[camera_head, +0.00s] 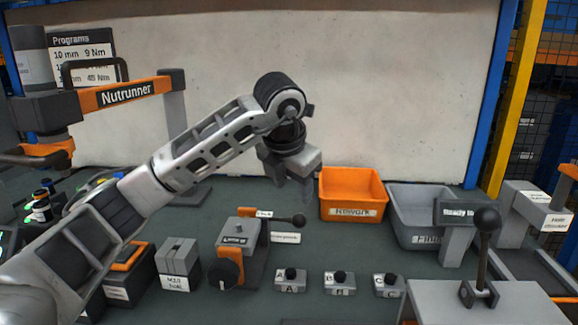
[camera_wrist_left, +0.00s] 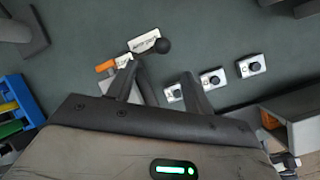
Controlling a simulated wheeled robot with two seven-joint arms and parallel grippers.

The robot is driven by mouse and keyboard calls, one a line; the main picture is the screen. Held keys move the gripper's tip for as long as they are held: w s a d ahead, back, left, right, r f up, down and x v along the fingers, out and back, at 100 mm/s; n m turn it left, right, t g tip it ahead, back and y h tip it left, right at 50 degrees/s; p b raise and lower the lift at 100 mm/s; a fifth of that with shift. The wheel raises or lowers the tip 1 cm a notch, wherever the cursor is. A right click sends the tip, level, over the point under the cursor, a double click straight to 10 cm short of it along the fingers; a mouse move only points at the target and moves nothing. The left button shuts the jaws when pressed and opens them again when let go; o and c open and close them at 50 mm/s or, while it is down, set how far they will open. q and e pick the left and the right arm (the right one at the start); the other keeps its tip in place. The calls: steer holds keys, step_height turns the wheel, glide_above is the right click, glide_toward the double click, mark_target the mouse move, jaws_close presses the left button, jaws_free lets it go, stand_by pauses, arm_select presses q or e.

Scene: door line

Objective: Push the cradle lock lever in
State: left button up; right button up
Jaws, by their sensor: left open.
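The cradle (camera_head: 238,234) is a grey block on an orange-and-dark base, standing on the bench left of centre. Its lever (camera_head: 280,219) sticks out to the right and ends in a black ball knob (camera_head: 299,220). Small white labels lie beside the lever. In the left wrist view the black knob (camera_wrist_left: 163,46) shows beyond the fingers, beside a white label. My left gripper (camera_head: 298,187) is open and empty, pointing down above and behind the knob; it also shows in the left wrist view (camera_wrist_left: 160,78). I see no contact with the lever. My right gripper is not in view.
Three small button boxes A (camera_head: 291,280), B (camera_head: 339,283) and C (camera_head: 388,285) stand in front. An orange bin (camera_head: 352,207) and a grey bin (camera_head: 400,225) stand behind. A taller ball-topped lever (camera_head: 483,255) is at right; a nutrunner arm (camera_head: 125,94) is at left.

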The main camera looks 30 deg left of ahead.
arm_select(q)
steer(key=v, duration=0.5)
steer(key=shift+r, duration=0.1)
stand_by(0.3)
